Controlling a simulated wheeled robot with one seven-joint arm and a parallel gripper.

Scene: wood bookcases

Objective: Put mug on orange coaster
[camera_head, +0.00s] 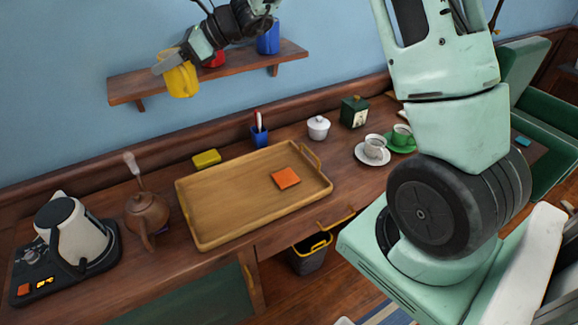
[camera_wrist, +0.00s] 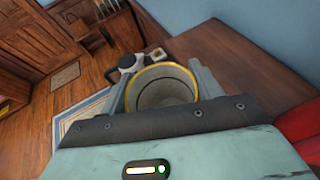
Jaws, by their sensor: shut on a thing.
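A yellow mug (camera_head: 181,80) is held in my gripper (camera_head: 172,62) in front of the wall shelf's left part. In the wrist view its yellow rim and grey inside show as the mug (camera_wrist: 163,85) sits between the two fingers of my gripper (camera_wrist: 161,86). The orange coaster (camera_head: 285,178) lies flat on the wooden tray (camera_head: 215,207), towards its right side, with nothing on it. The coaster is below and to the right of my gripper and is not seen in the wrist view.
The wall shelf (camera_head: 125,86) holds a red mug (camera_head: 214,60) and a blue mug (camera_head: 268,38). A kettle (camera_head: 78,228) and a brown teapot (camera_head: 147,212) stand left of the tray. A pen cup (camera_head: 259,136), white pot (camera_head: 318,128) and cups on saucers (camera_head: 372,155) stand behind and right.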

